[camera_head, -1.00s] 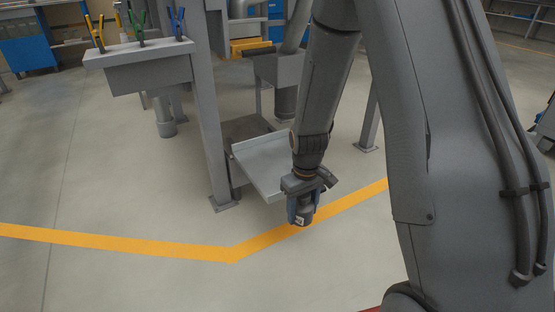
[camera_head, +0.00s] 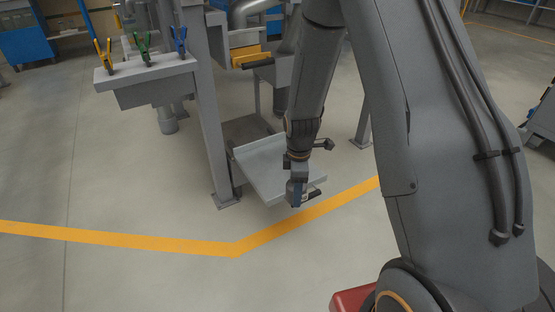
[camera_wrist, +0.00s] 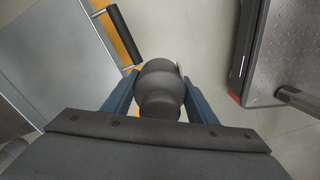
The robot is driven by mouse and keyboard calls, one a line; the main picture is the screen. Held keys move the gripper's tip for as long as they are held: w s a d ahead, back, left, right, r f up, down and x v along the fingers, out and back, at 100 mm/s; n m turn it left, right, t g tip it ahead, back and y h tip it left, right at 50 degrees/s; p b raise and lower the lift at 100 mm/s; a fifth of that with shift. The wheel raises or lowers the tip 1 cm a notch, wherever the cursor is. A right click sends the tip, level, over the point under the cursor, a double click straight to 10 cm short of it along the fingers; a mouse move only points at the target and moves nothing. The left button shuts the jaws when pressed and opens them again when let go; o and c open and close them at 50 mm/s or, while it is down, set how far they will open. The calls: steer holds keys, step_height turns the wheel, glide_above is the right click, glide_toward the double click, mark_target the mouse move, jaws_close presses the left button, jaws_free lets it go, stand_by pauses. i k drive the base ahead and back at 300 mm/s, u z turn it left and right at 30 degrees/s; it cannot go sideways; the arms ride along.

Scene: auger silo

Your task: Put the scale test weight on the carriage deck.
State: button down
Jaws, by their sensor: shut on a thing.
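The scale test weight is a dark grey, round, knobbed piece, seen in the wrist view (camera_wrist: 160,88) between the two blue fingers of my gripper (camera_wrist: 157,100). My gripper is shut on it. In the head view my gripper (camera_head: 297,191) points down at the front edge of the carriage deck, and the weight is mostly hidden there. The carriage deck (camera_head: 262,162) is a light grey, flat plate with a raised rim, low beside a grey post. It also shows at the left in the wrist view (camera_wrist: 60,50), apart from the weight.
A black handle (camera_wrist: 123,33) sticks out from the deck's front. A grey post (camera_head: 212,120) stands left of the deck. A ledge (camera_head: 147,73) with coloured clamps is at upper left. A yellow line (camera_head: 130,240) crosses the open floor.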

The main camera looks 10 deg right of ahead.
mark_target(279, 165)
steer(key=i, duration=0.9)
